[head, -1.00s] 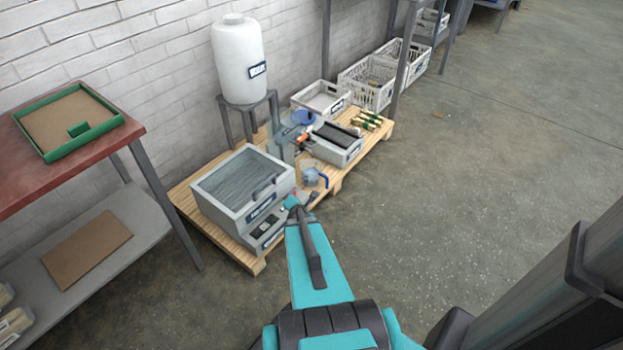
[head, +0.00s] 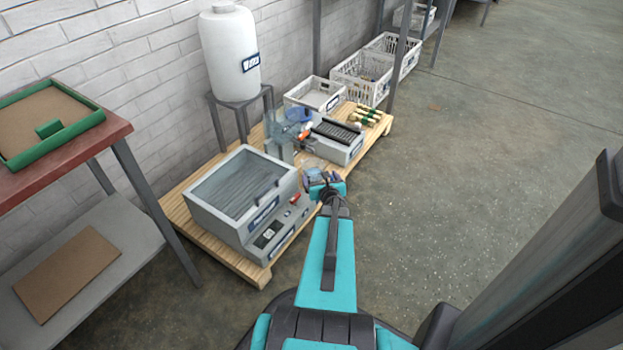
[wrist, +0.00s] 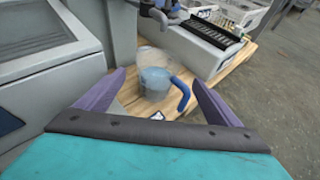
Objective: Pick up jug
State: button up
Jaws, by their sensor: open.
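The jug (wrist: 153,80) is a clear vessel with a blue handle on its right side and bluish content low inside. It stands upright on the wooden pallet (wrist: 212,90) in the wrist view. My gripper (wrist: 160,92) is open, with its purple fingers to the left and right of the jug in that picture. The jug is ahead of them, and I cannot tell whether its near part is between the fingertips. No contact shows. In the head view my gripper (head: 324,186) is at the pallet's front edge and mostly hides the jug.
A grey box machine with a glass lid (head: 242,190) stands close to the left of my gripper. A roller-topped grey unit (head: 335,137) is behind. A white tank (head: 231,52) stands on a stool at the back. Open floor (head: 480,170) lies to the right.

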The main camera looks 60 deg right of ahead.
dwell(0.4)
jog(key=b, duration=0.1)
send_near(312, 163)
jog(key=shift+x, duration=1.1)
jog(key=shift+f, duration=0.15)
jog(key=shift+b+x, duration=0.75)
jog(key=shift+x, duration=1.1)
jog(key=shift+w+d+f, duration=0.25)
jog(key=shift+w+d, duration=0.15)
jog(key=shift+w, duration=0.15)
jog(key=c, duration=1.2)
